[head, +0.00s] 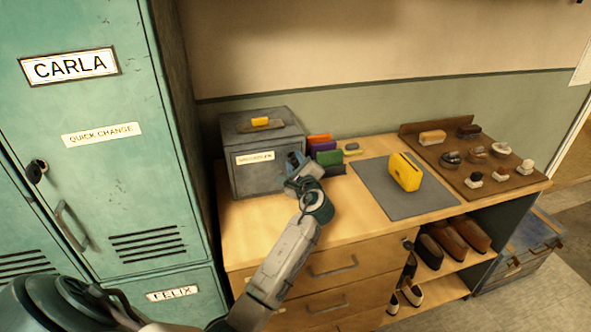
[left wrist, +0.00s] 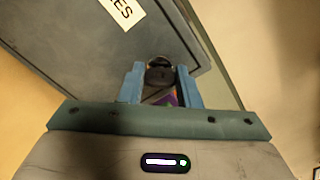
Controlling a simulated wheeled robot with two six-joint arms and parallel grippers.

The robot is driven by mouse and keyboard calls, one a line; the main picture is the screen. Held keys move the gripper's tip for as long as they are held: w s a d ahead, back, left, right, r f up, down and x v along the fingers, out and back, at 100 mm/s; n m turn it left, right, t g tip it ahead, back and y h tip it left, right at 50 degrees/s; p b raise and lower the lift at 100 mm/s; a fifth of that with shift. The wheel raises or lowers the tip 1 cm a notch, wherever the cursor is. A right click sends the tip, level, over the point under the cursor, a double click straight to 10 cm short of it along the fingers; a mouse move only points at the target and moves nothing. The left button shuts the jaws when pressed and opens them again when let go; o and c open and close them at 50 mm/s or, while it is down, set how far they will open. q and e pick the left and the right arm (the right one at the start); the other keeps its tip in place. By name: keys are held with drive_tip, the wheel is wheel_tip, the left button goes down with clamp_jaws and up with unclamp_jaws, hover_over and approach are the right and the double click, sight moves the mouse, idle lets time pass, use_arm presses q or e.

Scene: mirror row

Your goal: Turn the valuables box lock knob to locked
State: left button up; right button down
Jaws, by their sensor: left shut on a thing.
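The grey valuables box (head: 233,178) stands at the left end of the wooden counter, with a white label on its front. My left gripper (head: 295,162) is at the right side of the box's front. In the left wrist view the dark round lock knob (left wrist: 160,72) sits between the two blue fingers of my left gripper (left wrist: 160,87), which is shut on it. My right gripper is out of view.
Several coloured upright items (head: 328,157) stand right of the box, close to my gripper. A yellow item (head: 405,172) stands on a grey mat (head: 385,200). A brown tray (head: 470,187) holds brushes and tins. Green lockers (head: 130,190) rise at the left.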

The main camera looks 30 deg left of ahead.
use_arm(q)
drive_tip(key=n+b, duration=0.1)
drive_tip(key=n, duration=0.1)
drive_tip(key=n+b, duration=0.1)
drive_tip(key=b, duration=0.1)
drive_tip(key=shift+f+n, duration=0.3)
drive_tip(key=shift+n, duration=0.1)
drive_tip(key=shift+n+b, duration=0.7)
drive_tip(key=shift+n, duration=0.1)
drive_tip(key=shift+n+b, duration=0.55)
drive_tip(key=shift+n, duration=0.05)
drive_tip(key=shift+r+n+b, duration=0.1)
drive_tip(key=shift+n+b, duration=0.5)
drive_tip(key=shift+n, duration=0.2)
drive_tip(key=shift+s, duration=0.1)
drive_tip(key=o, duration=0.9)
drive_tip(key=shift+o, duration=0.4)
